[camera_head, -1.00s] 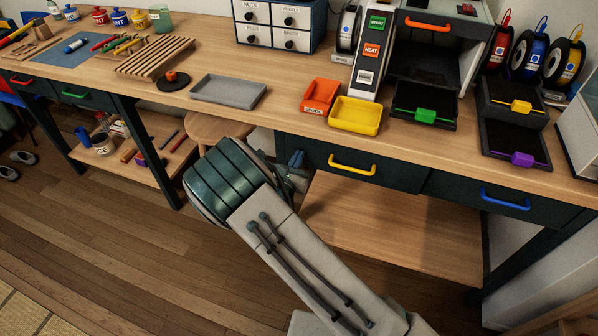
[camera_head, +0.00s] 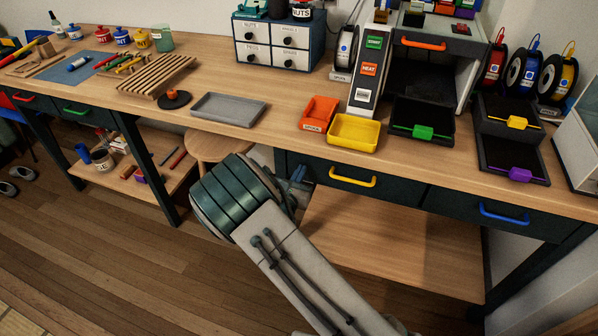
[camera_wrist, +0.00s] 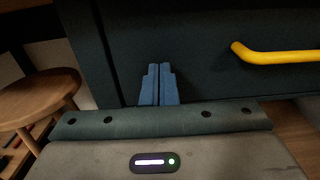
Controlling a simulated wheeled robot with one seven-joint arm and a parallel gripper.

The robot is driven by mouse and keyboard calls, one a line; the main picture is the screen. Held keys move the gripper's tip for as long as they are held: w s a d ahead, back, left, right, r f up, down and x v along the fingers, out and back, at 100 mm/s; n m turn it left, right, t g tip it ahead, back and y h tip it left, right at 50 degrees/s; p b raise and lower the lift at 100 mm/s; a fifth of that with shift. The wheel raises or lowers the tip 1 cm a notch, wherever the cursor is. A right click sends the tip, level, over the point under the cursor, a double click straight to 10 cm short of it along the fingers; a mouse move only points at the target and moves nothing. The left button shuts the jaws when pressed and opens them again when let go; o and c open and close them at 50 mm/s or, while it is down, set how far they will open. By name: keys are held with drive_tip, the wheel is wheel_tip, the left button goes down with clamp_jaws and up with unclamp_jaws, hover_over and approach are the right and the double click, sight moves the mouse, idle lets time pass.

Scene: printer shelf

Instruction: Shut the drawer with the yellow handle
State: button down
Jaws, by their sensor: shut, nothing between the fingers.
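The dark drawer front (camera_head: 315,171) with the yellow handle (camera_head: 352,177) is under the bench top, left of the drawer with the blue handle. Its front looks about level with the bench frame; I cannot tell whether a small gap is left. My gripper (camera_head: 298,173) is at the left end of this drawer front, left of the handle and not on it. In the wrist view the blue fingers (camera_wrist: 160,84) are together and empty, close against the dark front. The yellow handle (camera_wrist: 275,56) is to their upper right. Contact with the front cannot be made out.
The blue-handled drawer (camera_head: 490,215) is to the right. A round wooden stool (camera_head: 217,147) stands left of my gripper, also in the wrist view (camera_wrist: 40,100). Orange and yellow bins (camera_head: 354,132) sit above on the bench (camera_head: 280,118). A lower shelf (camera_head: 390,240) lies below the drawers.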

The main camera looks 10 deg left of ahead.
drive_tip(key=s+a, duration=0.2)
drive_tip(key=s, duration=1.1)
drive_tip(key=s+d+r+m+g+h+p, duration=0.15)
drive_tip(key=d+r+m+g+h, duration=0.3)
drive_tip(key=d, duration=0.45)
drive_tip(key=d+r+m+g+h+p, duration=0.1)
drive_tip(key=d+r+m+g+p, duration=0.1)
drive_tip(key=d+r+m+g, duration=0.4)
drive_tip(key=s+d+r+m+g+h+p, duration=0.1)
drive_tip(key=d+r+m+g+h, duration=0.3)
drive_tip(key=d+m, duration=0.6)
drive_tip(key=s+d+r+m+y+p, duration=0.2)
drive_tip(key=s+d+r+m+y, duration=0.1)
drive_tip(key=s+r+m+y, duration=0.3)
drive_tip(key=s+d+r+m+y+p, duration=0.3)
drive_tip(key=s+r+m+y, duration=0.2)
drive_tip(key=s+r+m, duration=0.3)
drive_tip(key=shift+d+r+y+p, duration=0.25)
drive_tip(key=shift+r+y+p, duration=0.1)
drive_tip(key=shift+r, duration=0.2)
